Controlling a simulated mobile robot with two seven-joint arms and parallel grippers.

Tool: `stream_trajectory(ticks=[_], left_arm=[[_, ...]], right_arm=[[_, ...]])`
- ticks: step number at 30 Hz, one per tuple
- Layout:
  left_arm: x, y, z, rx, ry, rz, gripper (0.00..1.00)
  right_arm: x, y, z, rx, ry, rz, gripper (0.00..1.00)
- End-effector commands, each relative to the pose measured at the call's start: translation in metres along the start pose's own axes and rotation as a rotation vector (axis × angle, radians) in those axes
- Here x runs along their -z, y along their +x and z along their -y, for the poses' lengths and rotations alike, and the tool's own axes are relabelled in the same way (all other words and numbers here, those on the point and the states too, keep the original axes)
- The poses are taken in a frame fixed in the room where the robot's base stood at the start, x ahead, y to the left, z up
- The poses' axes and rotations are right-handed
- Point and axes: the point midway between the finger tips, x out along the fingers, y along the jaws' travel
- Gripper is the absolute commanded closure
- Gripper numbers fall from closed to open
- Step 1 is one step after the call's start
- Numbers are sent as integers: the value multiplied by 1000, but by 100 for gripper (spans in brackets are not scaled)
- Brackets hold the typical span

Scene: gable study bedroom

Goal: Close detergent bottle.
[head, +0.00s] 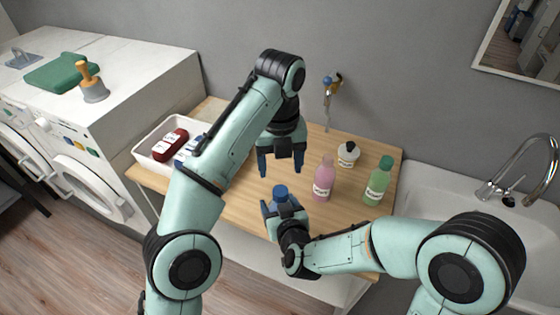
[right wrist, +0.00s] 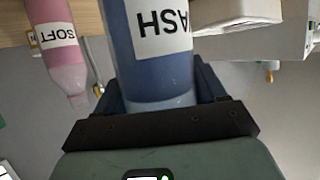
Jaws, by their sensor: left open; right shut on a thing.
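A blue bottle (right wrist: 160,72) with a white label reading "ASH" is held in my right gripper (head: 283,207). The label appears upside down in the right wrist view. In the head view only its blue top (head: 280,191) shows above the fingers; I cannot tell whether this is a cap or how it is seated. The bottle stands at or just above the wooden counter (head: 345,214). My left gripper (head: 281,166) is open and empty, pointing down just behind and above the bottle's top.
A pink bottle (head: 322,180), a green bottle (head: 379,182) and a small white bottle (head: 348,155) stand to the right on the counter. A white tray (head: 148,152) with a red bottle (head: 170,145) is at the left. A sink (head: 440,190) adjoins the right end.

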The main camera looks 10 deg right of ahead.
Motion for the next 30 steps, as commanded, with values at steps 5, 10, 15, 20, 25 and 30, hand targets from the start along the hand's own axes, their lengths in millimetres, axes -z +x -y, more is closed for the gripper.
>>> stream_trajectory(ticks=[5, 10, 15, 20, 25, 30], left_arm=[[0, -3, 0, -1, -1, 0, 32], [0, -3, 0, -1, -1, -1, 32], [0, -3, 0, 0, -1, 0, 32], [0, -3, 0, 0, -2, -1, 32], [-23, 26, -8, 32, -88, -23, 32], [-83, 119, -41, 141, -395, -105, 32]], right_arm=[[1, 0, 0, 0, 0, -3, 100], [1, 0, 0, 0, 0, -3, 100], [1, 0, 0, 0, 0, -3, 100], [1, 0, 0, 0, 0, -3, 100], [1, 0, 0, 0, 0, -3, 100], [1, 0, 0, 0, 0, -3, 100]])
